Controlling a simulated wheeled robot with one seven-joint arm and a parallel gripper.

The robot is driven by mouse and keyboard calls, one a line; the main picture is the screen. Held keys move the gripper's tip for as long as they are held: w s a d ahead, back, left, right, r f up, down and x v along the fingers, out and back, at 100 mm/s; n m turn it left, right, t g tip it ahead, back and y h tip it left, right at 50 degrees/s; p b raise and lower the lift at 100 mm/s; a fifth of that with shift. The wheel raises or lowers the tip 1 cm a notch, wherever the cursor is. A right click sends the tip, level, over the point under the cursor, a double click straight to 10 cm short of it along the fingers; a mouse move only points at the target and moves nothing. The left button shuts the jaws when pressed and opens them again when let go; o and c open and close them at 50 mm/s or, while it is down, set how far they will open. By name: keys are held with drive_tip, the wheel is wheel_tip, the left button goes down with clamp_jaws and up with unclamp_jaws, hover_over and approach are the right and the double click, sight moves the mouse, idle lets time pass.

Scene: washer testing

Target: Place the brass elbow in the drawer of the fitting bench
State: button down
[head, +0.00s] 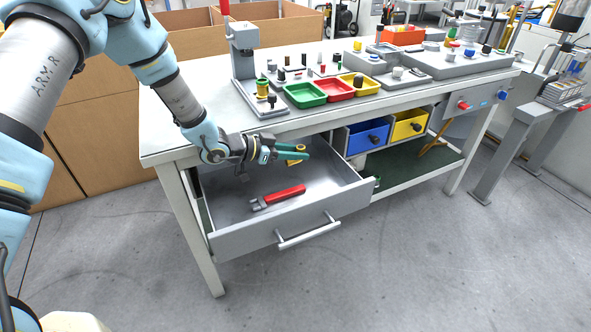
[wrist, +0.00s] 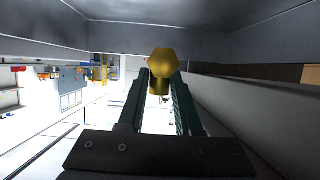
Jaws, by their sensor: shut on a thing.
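The brass elbow (wrist: 163,64) is a gold-coloured fitting with a faceted head, held between the fingertips of my gripper (wrist: 161,84). In the head view, my gripper (head: 300,152) reaches over the back part of the open drawer (head: 338,205), below the bench top. A bit of the elbow (head: 292,162) shows at the fingers, partly hidden by them. The drawer is pulled out from the fitting bench (head: 170,144). I cannot tell how high the elbow is above the drawer floor.
A red-handled wrench (head: 278,197) lies in the drawer, towards its front. The drawer floor around it looks bare. Blue (head: 368,137) and yellow (head: 410,125) bins are to the right under the bench. Trays (head: 305,95) and fittings stand on top.

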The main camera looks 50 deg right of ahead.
sight(296, 181)
drive_tip(key=shift+f, duration=3.1)
drive_tip(key=shift+s+a+f+b, duration=0.1)
drive_tip(key=shift+f+b, duration=0.15)
drive_tip(key=shift+f, duration=0.1)
drive_tip(key=shift+s+a+f+b, duration=0.1)
drive_tip(key=shift+f+b, duration=0.1)
drive_tip(key=shift+f, duration=0.15)
drive_tip(key=c, duration=0.6)
unclamp_jaws()
drive_tip(key=shift+f, duration=0.15)
drive_tip(key=shift+r+p, duration=0.45)
drive_tip(key=shift+r, duration=0.1)
drive_tip(key=shift+w+a, duration=0.25)
drive_tip(key=shift+a, duration=0.05)
drive_tip(key=v, duration=0.3)
drive_tip(key=r+v, duration=0.1)
drive_tip(key=v, duration=0.3)
drive_tip(key=shift+d+f+b, duration=0.1)
drive_tip(key=shift+d+b, duration=0.15)
drive_tip(key=shift+b, duration=0.1)
